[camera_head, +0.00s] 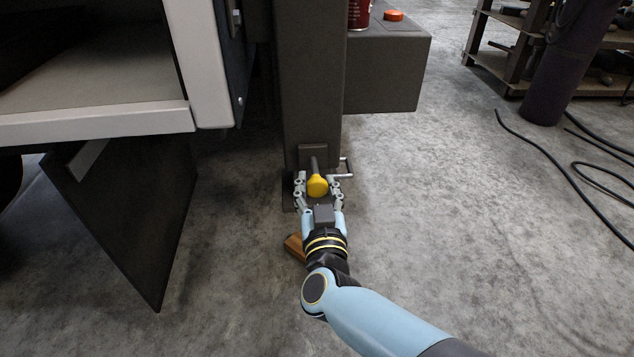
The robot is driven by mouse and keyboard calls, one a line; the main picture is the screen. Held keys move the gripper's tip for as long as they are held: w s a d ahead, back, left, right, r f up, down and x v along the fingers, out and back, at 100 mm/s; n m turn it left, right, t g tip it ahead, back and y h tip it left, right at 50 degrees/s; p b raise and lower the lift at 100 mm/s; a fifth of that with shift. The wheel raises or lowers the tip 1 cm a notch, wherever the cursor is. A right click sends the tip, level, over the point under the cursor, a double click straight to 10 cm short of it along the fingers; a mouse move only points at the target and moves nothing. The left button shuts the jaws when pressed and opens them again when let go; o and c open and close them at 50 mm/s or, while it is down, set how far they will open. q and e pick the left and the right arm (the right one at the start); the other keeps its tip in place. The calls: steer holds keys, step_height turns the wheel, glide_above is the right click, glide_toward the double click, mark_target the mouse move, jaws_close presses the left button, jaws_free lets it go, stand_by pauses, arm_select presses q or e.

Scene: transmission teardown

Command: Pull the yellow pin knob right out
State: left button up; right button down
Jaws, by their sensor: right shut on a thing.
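The yellow pin knob (317,186) sits low on the front of a dark grey post (312,90), on a grey stem coming out of a small plate. My right gripper (318,181) reaches up to it from the lower right, with one finger on each side of the knob. It is shut on the knob. The far end of the pin is hidden in the post, so I cannot tell how far it is drawn. My left gripper is not in view.
A metal handle (347,169) sticks out right of the knob. A brown block (294,246) lies partly behind my wrist. A dark panel (130,225) hangs at left under a light-edged bench (95,125). Black cables (560,170) lie right; the floor between is clear.

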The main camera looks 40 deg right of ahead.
steer(key=shift+s+a+f, duration=0.1)
steer(key=shift+s+f, duration=0.05)
steer(key=c, duration=0.8)
jaws_free()
